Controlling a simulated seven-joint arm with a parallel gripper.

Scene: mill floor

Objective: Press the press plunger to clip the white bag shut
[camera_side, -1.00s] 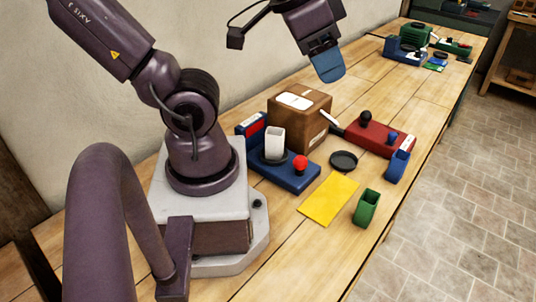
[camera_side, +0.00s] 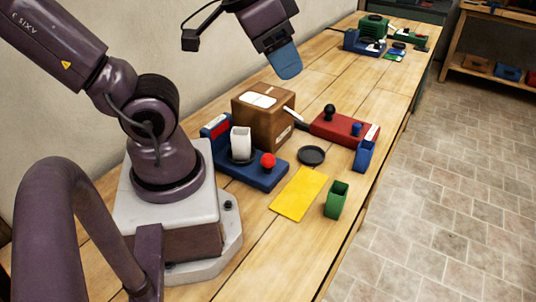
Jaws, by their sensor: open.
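The white bag (camera_side: 241,140) stands upright in a dark round holder on a blue device (camera_side: 262,178). A red ball knob (camera_side: 268,160) sits at the front right of this device. A red device (camera_side: 340,130) further back has a black ball knob (camera_side: 330,111) and a small blue knob. I cannot tell which knob is the press plunger. My gripper (camera_side: 286,66), with blue fingers, is open and seen side-on, so the gap is hidden. It appears raised above the bench, beyond the cardboard box, apart from the bag and both knobs.
A brown cardboard box (camera_side: 263,122) stands behind the blue device. A black dish (camera_side: 311,155), yellow sheet (camera_side: 299,193), green bin (camera_side: 336,199) and blue bin (camera_side: 364,156) are on the right. More devices (camera_side: 373,38) stand at the far end. The front bench surface is mostly clear.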

